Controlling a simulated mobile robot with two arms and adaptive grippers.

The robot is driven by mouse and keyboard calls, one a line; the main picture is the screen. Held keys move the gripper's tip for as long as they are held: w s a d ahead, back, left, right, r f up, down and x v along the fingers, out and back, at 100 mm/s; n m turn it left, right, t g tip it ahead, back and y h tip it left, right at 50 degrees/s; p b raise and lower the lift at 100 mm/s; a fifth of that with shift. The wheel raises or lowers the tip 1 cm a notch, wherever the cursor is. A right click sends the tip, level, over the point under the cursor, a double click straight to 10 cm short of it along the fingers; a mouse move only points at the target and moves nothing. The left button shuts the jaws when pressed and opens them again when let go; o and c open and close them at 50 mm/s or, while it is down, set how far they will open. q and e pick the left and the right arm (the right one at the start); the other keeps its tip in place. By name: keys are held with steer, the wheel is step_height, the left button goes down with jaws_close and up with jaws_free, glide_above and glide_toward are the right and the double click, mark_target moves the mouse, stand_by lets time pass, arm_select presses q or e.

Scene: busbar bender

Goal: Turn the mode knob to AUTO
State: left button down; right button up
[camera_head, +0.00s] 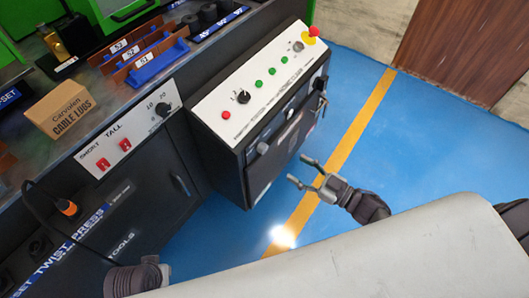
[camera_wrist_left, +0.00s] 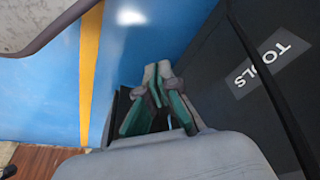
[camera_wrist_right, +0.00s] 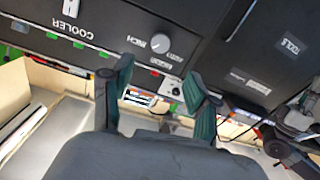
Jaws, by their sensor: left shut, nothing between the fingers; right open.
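A grey round knob (camera_wrist_right: 160,43) with the word INCH beside it shows in the right wrist view, on a black panel. I cannot read AUTO on it. My right gripper (camera_head: 299,171) is open and empty, apart from the front of the control box (camera_head: 220,140). In the right wrist view its fingers (camera_wrist_right: 158,68) stand apart below the knob. The sloped top of the box carries a black selector knob (camera_head: 243,97). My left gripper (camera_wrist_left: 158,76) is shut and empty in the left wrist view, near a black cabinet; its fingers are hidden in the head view.
A red emergency button (camera_head: 313,32) and several green buttons sit on the sloped panel. Another black knob (camera_head: 163,109) is on the left cabinet. A cardboard box (camera_head: 60,109) lies on the bench. Blue floor (camera_head: 225,235) with a yellow stripe is clear.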

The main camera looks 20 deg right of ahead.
mark_target(266, 149)
steer(key=b+x, duration=0.1)
steer(key=x, duration=0.9)
arm_select(q)
steer(key=shift+w+v, duration=0.2)
steer(key=shift+v, duration=1.05)
steer(key=shift+w+v, duration=0.2)
steer(key=shift+v, duration=1.05)
arm_select(e)
steer(key=shift+x, duration=0.75)
arm_select(q)
steer(key=shift+r, duration=0.1)
arm_select(e)
steer(key=shift+c, duration=0.4)
jaws_close()
